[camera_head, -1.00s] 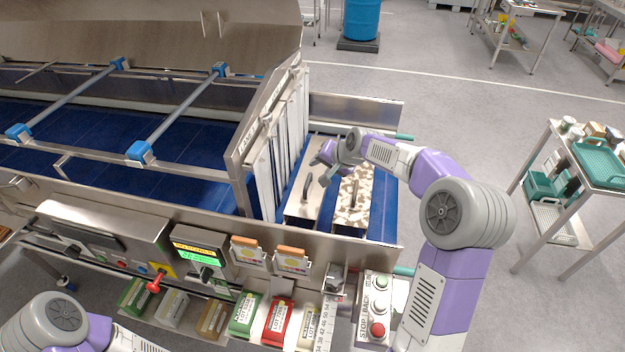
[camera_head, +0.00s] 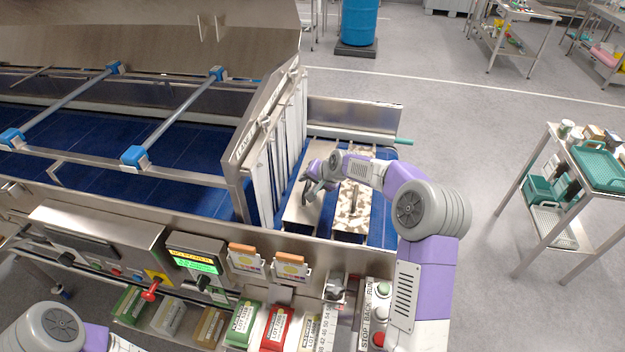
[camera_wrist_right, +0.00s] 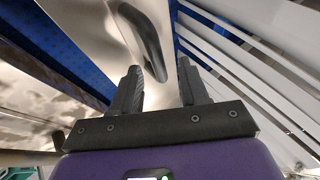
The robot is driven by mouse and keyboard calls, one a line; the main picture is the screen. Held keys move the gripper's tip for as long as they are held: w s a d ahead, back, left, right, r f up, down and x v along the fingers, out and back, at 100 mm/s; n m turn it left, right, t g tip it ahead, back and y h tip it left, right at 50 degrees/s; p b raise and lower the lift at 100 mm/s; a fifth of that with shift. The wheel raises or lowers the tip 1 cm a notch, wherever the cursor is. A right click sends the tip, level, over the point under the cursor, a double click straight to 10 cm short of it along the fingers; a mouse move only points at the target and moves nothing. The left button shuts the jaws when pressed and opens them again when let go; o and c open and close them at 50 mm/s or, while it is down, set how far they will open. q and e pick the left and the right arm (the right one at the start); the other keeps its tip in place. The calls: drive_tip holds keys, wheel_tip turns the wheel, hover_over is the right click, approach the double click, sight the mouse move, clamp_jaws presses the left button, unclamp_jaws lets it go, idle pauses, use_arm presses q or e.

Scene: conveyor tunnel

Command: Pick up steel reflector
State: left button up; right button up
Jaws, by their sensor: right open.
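A plain steel box (camera_head: 295,219), apparently the steel reflector, lies on the blue belt just outside the strip curtain and has a dark curved handle on top. My right gripper (camera_head: 312,187) is over it, close to the handle, and partly hides it. In the right wrist view, my right gripper (camera_wrist_right: 158,70) is open, with the dark handle (camera_wrist_right: 147,38) just beyond and between its fingertips, over the shiny steel top (camera_wrist_right: 100,22). I cannot tell whether they touch. Only a part of my left arm shows at the lower left; its gripper is out of view.
A mottled steel box (camera_head: 349,222) with a handle lies close on the right, under my right forearm. White curtain strips (camera_head: 283,150) hang just left of the plain box. A steel side rail (camera_head: 350,115) stands behind. A control panel (camera_head: 377,300) is in front.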

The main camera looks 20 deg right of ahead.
clamp_jaws()
idle(1.4)
drive_tip(key=shift+r, duration=0.1)
